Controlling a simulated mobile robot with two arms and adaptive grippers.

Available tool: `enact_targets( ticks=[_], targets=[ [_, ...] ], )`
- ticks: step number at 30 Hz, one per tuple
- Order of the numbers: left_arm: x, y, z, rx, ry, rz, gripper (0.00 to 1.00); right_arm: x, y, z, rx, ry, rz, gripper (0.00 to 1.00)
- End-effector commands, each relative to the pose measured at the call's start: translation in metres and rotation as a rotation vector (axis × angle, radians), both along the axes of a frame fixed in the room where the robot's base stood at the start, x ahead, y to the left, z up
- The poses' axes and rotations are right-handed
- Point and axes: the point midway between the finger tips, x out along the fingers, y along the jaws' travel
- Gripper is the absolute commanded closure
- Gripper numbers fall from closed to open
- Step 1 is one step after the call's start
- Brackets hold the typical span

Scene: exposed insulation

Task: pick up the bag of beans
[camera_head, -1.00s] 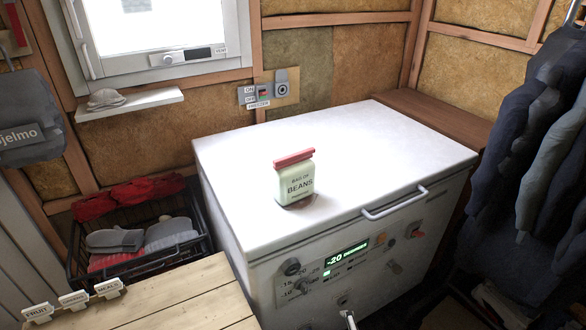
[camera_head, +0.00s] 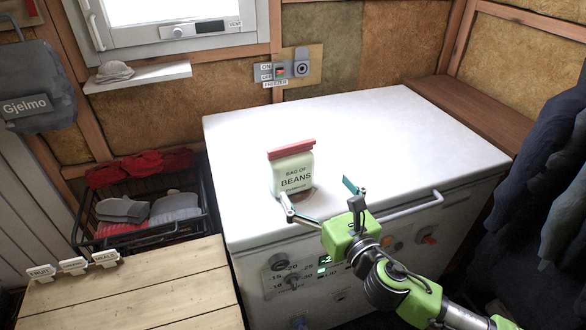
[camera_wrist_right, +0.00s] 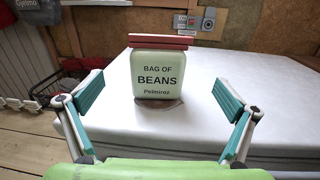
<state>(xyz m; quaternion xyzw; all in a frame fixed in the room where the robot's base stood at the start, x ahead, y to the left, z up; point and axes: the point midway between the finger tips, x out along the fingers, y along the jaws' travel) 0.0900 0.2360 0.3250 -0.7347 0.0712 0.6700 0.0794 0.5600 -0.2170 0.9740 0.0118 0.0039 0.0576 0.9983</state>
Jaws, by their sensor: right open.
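The bag of beans (camera_head: 293,173) is pale green with a red top strip and stands upright on the white freezer lid. My right gripper (camera_head: 317,202) is open at the front edge of the lid, just in front of the bag. In the right wrist view the bag (camera_wrist_right: 158,72) stands ahead, between the directions of the two spread fingers (camera_wrist_right: 160,115). The fingers are apart from it and nothing is between them. My left gripper is not in view.
The white freezer (camera_head: 390,125) has a handle (camera_head: 400,208) along its front edge, near my right gripper. A wire basket (camera_head: 95,232) with clothes and a wooden surface (camera_head: 130,290) are at the left. Dark jackets (camera_head: 545,190) hang at the right. The lid around the bag is clear.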

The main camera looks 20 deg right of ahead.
Motion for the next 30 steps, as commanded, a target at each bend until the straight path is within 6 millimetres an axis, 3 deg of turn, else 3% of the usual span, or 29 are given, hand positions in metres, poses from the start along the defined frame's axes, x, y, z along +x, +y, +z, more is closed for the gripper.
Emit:
enact_targets(
  ticks=[5, 13, 22, 30],
  targets=[
    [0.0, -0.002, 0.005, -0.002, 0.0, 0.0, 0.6, 0.02, 0.004, 0.006, -0.023, -0.015, 0.006, 0.0],
    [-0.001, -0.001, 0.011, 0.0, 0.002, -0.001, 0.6, 0.07, 0.009, 0.004, -0.021, -0.011, 0.004, 0.0],
    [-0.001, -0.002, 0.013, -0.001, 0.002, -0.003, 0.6, 0.091, 0.012, 0.001, -0.019, -0.009, 0.005, 0.0],
    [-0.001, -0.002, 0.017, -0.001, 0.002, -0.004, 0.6, 0.126, 0.015, -0.004, -0.019, -0.009, 0.005, 0.0]
  ],
)
